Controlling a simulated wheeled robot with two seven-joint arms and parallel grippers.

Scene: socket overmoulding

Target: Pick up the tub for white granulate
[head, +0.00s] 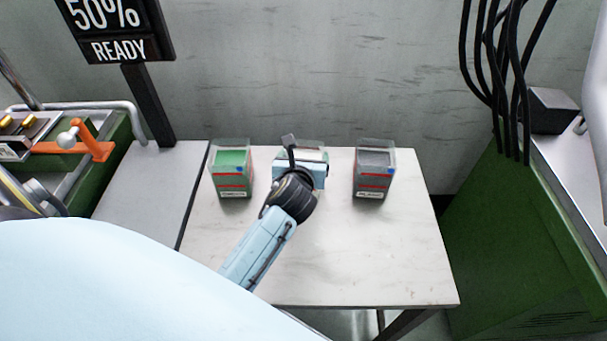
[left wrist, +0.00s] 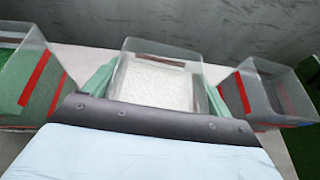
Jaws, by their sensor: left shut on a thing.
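The tub of white granulate (left wrist: 156,84) is a clear box with white filling, in the middle of the left wrist view. In the head view it stands at the back middle of the table, mostly hidden behind my left gripper (head: 302,165). My left gripper is shut on this tub, and its green fingers (left wrist: 155,92) lie along both sides of it. I cannot tell whether the tub is touching the table. My right gripper is not in view.
A tub of green granulate (head: 232,168) stands to the left and a tub of grey granulate (head: 374,170) to the right on the pale table (head: 390,250). The table's front is clear. A green machine (head: 530,235) stands at the right, and a sign (head: 118,30) rises at the left.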

